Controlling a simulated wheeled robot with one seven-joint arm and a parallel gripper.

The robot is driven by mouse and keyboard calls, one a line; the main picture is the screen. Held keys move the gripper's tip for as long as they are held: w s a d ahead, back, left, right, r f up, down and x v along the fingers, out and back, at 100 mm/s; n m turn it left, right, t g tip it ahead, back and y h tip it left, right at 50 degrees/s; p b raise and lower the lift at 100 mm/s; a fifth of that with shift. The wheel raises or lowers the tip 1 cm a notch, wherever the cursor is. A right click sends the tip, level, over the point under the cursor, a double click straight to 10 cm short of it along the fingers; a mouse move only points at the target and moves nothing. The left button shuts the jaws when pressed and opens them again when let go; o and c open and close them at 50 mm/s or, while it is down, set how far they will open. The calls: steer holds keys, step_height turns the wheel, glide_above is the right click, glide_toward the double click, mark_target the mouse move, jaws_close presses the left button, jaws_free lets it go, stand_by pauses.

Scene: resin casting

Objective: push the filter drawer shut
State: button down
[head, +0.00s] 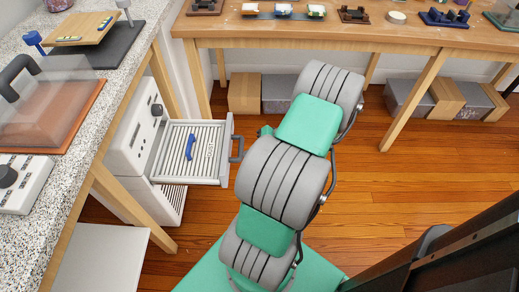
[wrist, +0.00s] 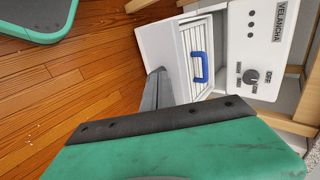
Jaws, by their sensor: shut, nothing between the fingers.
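The filter drawer (head: 190,152) stands pulled out of a white cabinet unit (head: 135,132), in the head view left of my arm. It has a slatted tray with a blue handle-shaped piece (head: 190,143) inside, a grey front (head: 225,165) and a dark grey pull (head: 238,150). In the wrist view the slatted drawer (wrist: 193,40) and blue piece (wrist: 201,67) show beyond my gripper (wrist: 165,118), whose green and black body hides the lower part. My gripper is shut and empty.
A speckled counter (head: 110,75) with a wooden frame stands above and left of the unit. A wooden bench (head: 330,32) runs across the back, with boxes (head: 245,92) on the floor below. Wooden floor (head: 400,190) is free right of my arm.

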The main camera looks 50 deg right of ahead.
mark_target(227, 159)
steer(key=w+a, duration=0.1)
steer(key=w, duration=0.1)
steer(key=w+a+f, duration=0.1)
steer(key=w+a, duration=0.1)
steer(key=shift+w+a+f+b, duration=0.2)
steer(key=shift+b, duration=0.1)
